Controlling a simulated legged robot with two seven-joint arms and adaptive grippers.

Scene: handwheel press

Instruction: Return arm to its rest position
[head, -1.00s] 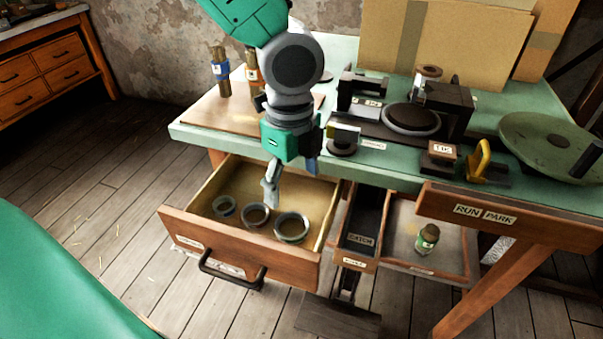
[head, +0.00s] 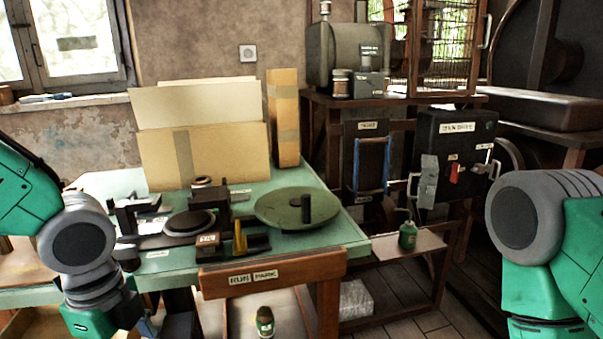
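My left arm comes in from the left edge, and its wrist hangs in front of the green bench's left part. The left gripper (head: 143,325) is at the bottom edge, mostly cut off and hidden by the wrist. Its fingers do not show clearly enough to tell open from shut. My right arm enters at the right edge, its grey joint in front of the machinery there. The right gripper is below the picture.
The green bench (head: 345,232) carries the dark press fixture (head: 150,243), a green disc (head: 285,208) and a yellow handle (head: 239,238). A dark switch box (head: 455,135) with a red lever stands at the right.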

